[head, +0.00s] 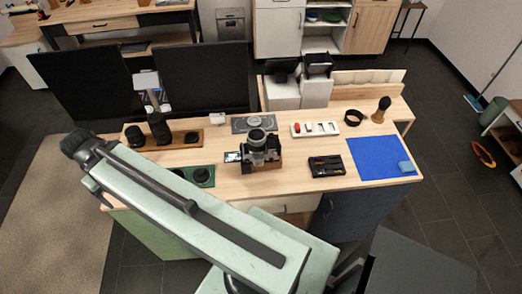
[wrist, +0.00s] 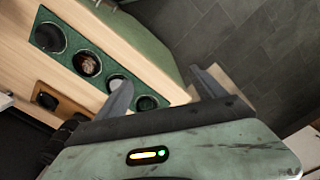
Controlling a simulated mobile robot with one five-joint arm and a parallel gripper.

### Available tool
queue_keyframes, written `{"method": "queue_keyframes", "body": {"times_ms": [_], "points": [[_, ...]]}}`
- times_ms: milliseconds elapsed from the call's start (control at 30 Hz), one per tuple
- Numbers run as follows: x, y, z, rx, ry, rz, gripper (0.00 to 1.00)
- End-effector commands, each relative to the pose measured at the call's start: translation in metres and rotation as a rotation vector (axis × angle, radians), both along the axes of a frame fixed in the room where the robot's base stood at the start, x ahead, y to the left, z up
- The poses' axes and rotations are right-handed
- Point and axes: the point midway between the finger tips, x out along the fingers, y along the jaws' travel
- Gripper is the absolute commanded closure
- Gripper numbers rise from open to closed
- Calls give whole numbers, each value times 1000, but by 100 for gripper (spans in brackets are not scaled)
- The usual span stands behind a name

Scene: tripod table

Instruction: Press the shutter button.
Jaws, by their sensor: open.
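A silver and black camera (head: 260,146) stands upright on a wooden block (head: 268,166) near the front middle of the table, with a small screen (head: 232,157) folded out to its left. Its shutter button is too small to make out. The camera does not show in the wrist view. My gripper (wrist: 161,88) shows in the wrist view with its two grey fingers spread apart and nothing between them. It is over the table's front edge, by a green tray (wrist: 118,74) with round wells. I cannot make out the fingers in the head view.
The table (head: 225,185) also bears a wooden lens tray (head: 190,137), a grey mat (head: 240,124), a white tray (head: 315,130), a black tool tray (head: 327,166) and a blue cloth (head: 372,158). Dark monitors (head: 203,78) stand behind. My arm crosses the front left.

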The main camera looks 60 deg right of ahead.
Motion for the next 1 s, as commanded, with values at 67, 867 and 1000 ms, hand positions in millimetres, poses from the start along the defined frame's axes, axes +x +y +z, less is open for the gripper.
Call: {"method": "queue_keyframes", "body": {"times_ms": [67,867,1000], "points": [[0,0,0,0,0,0,20],[0,0,0,0,0,0,100],[0,0,0,0,0,0,100]]}}
